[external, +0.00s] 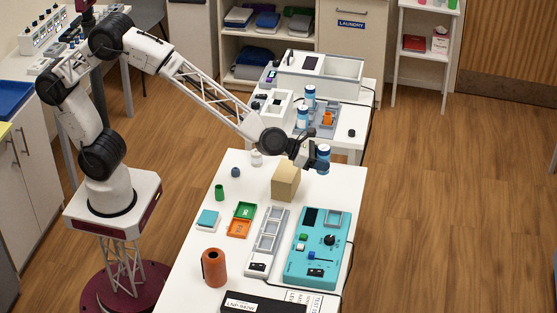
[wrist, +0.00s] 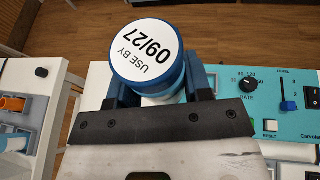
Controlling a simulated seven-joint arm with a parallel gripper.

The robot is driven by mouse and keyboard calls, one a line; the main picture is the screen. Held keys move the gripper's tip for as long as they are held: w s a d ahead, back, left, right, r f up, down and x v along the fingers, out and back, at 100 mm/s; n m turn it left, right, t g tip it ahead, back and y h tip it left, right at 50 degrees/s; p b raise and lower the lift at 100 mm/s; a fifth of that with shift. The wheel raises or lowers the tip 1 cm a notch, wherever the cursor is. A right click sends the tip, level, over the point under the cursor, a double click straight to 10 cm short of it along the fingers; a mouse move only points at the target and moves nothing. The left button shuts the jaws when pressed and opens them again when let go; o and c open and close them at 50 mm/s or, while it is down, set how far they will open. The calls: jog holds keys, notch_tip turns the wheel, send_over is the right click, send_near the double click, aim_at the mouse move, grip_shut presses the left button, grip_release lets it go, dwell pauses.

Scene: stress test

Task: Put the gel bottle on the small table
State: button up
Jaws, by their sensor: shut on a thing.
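A blue-capped bottle (external: 322,158) with a pale body, likely the gel bottle, is in my gripper (external: 316,161). In the wrist view its cap (wrist: 146,52) has a white label reading "USE BY 09/27". My gripper in the wrist view (wrist: 160,88) is shut on the bottle, with a finger on each side. In the external view the bottle looks upright near the back edge of the near white table (external: 205,288); its height is hard to tell. The smaller white table (external: 352,143) stands behind. Two similar blue-capped bottles (external: 309,95) (external: 302,117) stand on it.
A tan block (external: 285,181) stands close to my gripper on the near table. A teal device (external: 315,250) and grey tray (external: 267,240) lie in front. The back table holds a large white machine (external: 318,72) and an orange part (external: 328,118). Its front right has some free room.

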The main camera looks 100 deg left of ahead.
jog(key=shift+w+a+r+m+h, duration=0.15)
jog(key=shift+w+r+m+h, duration=0.45)
jog(key=shift+w+r, duration=0.4)
jog(key=shift+w+a+r+m+h, duration=0.1)
jog(key=shift+w+r+m+h, duration=0.1)
jog(key=shift+w+r+h, duration=0.2)
jog(key=shift+w+a+r+m+h, duration=0.1)
jog(key=shift+w+r+m+h, duration=0.15)
jog(key=shift+r, duration=0.25)
jog(key=shift+s, duration=0.1)
dwell(0.8)
jog(key=s+d+f, duration=0.5)
jog(key=s+d, duration=0.2)
jog(key=s, duration=0.3)
jog(key=s+d+f, duration=0.5)
jog(key=s+d, duration=0.3)
jog(key=s, duration=0.1)
jog(key=s+d+f, duration=0.5)
jog(key=s+d, duration=0.3)
jog(key=s, duration=0.2)
jog(key=shift+s+d+f, duration=0.2)
jog(key=shift+s+d, duration=0.05)
jog(key=shift+s, duration=0.05)
jog(key=shift+f, duration=0.15)
